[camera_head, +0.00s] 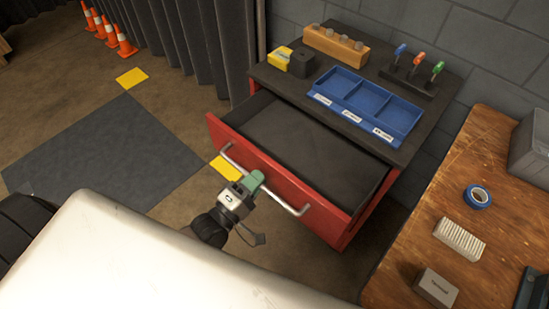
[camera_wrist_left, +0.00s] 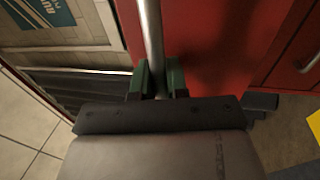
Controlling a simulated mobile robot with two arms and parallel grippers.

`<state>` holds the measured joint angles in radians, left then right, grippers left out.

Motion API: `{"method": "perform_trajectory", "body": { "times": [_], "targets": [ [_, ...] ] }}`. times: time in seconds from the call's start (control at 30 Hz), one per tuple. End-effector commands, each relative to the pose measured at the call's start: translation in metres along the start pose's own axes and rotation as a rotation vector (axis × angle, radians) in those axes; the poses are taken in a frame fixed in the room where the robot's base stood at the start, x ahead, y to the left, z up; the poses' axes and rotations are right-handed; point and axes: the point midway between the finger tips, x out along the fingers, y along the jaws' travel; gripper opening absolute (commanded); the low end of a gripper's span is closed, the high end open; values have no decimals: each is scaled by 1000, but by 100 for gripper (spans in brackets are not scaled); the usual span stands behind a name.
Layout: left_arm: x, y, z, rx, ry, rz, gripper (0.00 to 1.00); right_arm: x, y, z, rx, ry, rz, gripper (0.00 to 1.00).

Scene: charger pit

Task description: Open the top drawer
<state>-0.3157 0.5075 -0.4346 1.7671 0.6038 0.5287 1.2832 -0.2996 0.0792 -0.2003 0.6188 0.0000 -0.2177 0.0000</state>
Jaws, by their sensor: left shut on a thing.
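The top drawer (camera_head: 330,194) of the red cabinet stands pulled out, and its dark inside looks empty. Its long silver bar handle (camera_head: 283,202) runs across the red front. My left gripper (camera_head: 252,181) is at the middle of this handle, shut on it. In the left wrist view the green fingers of the left gripper (camera_wrist_left: 161,80) sit on both sides of the silver handle (camera_wrist_left: 152,35), against the red drawer front (camera_wrist_left: 205,45). My right gripper is not in view.
On the cabinet top are a blue three-part tray (camera_head: 343,85), a wooden block (camera_head: 336,45), a yellow box (camera_head: 279,58) and a rack of screwdrivers (camera_head: 410,78). A wooden bench (camera_head: 415,250) stands close on the right.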

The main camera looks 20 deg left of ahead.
Motion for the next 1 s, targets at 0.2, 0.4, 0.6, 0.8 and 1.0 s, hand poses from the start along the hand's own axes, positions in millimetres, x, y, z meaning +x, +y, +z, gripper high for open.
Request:
{"method": "perform_trajectory", "body": {
  "times": [0.2,0.4,0.6,0.8,1.0],
  "targets": [
    [-47,9,0,0,-2,-8,0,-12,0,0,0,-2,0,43],
    [-67,12,0,0,-1,-5,0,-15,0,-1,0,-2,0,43],
    [-72,13,0,0,0,-2,0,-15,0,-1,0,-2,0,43],
    [-71,13,0,0,0,-2,0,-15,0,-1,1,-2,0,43],
    [-71,13,0,0,0,-2,36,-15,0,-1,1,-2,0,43]
  ]
}}
